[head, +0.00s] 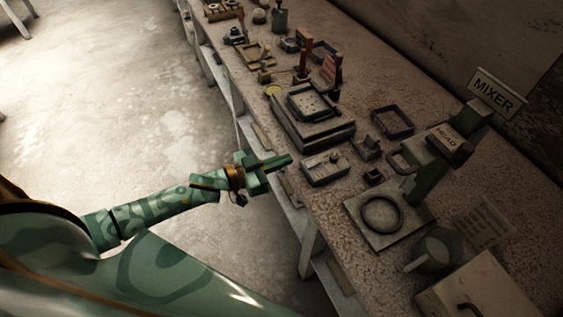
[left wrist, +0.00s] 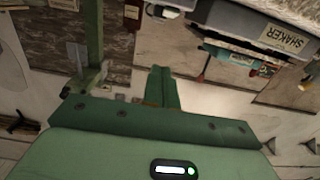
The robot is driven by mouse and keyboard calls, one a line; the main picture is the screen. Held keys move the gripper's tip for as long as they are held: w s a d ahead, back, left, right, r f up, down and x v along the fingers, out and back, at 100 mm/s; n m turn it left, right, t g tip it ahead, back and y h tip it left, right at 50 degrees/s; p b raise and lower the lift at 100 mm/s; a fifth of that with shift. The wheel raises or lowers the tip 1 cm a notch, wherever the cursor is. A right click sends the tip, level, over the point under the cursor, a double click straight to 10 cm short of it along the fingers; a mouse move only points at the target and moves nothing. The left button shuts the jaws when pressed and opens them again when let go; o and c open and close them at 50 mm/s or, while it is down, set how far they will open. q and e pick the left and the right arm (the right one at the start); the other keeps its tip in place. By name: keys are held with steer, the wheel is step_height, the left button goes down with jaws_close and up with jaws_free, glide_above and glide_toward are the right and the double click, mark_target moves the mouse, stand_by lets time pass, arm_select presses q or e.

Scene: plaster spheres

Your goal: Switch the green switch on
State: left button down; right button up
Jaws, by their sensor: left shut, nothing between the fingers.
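I cannot make out a switch that is clearly green in either view. A small grey box (head: 325,168) with a knob-like part on top sits near the front edge of the bench, in front of the shaker (head: 312,122); its colours are too dark to tell. My left gripper (head: 281,161) is shut and empty, left of this box and apart from it, near the bench's front edge. Its closed green fingers (left wrist: 161,88) show in the left wrist view. There the shaker (left wrist: 262,28), with its label, is at the upper right. My right gripper is not in view.
The mixer (head: 430,165) stands on the bench at right, with a ring on its base plate (head: 380,216). Several small items crowd the far bench. The floor (head: 120,100) at left is clear.

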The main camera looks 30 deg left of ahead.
arm_select(q)
glide_above(307, 166)
steer(key=shift+a+f+b, duration=0.15)
steer(key=shift+f+b, duration=0.1)
steer(key=shift+b, duration=0.2)
step_height(307, 166, down, 3)
steer(key=shift+b, duration=0.75)
steer(key=shift+w+f, duration=0.1)
steer(key=shift+f, duration=0.35)
